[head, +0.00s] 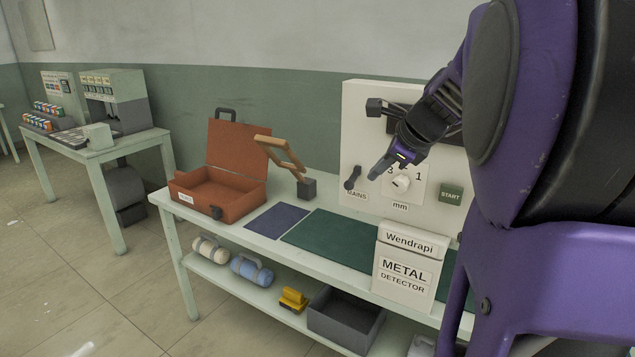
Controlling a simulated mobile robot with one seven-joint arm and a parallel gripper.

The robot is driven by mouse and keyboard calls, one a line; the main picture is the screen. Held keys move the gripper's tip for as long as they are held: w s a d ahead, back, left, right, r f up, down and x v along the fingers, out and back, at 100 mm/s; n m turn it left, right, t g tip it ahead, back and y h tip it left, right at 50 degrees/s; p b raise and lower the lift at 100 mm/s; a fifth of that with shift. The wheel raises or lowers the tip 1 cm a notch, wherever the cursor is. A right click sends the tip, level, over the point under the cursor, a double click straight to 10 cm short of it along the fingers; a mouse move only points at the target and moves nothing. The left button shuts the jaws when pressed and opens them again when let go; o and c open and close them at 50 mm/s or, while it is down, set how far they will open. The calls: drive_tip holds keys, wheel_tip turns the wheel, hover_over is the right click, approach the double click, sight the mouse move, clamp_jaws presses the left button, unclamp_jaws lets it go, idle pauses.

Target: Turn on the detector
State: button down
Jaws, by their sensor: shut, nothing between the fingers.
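The metal detector has a white upright panel (362,125) at the back of the bench and a white box (408,262) in front, lettered "Wendrapi METAL DETECTOR". On the panel are a black MAINS lever (352,178), a white dial (401,184) with numbers including 3 and 1 and "mm" below it, and a green START plate (451,194). My gripper (379,172) is shut and empty, its tip pointing down-left in front of the panel, between the MAINS lever and the dial. I cannot tell whether it touches the panel. It covers part of the panel and the dial markings.
An open orange case (233,190), a wooden-armed device (281,155), a blue mat (277,221) and a green mat (330,239) lie along the bench. The lower shelf holds rolls (251,270), a yellow object (293,299) and a grey bin (345,318). Another table (97,152) stands left.

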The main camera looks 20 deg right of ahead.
sight(352, 180)
drive_tip(key=shift+w+d+r, duration=0.15)
drive_tip(key=shift+w+d, duration=0.05)
drive_tip(key=shift+d, duration=0.4)
drive_tip(key=b+x, duration=0.4)
drive_tip(key=x, duration=0.6)
drive_tip(key=shift+w+r, duration=0.1)
drive_tip(key=shift+w, duration=0.05)
drive_tip(key=shift+r, duration=0.15)
drive_tip(key=shift+r+m+p, duration=0.1)
drive_tip(key=shift+m+p, duration=0.2)
drive_tip(key=shift+p, duration=0.05)
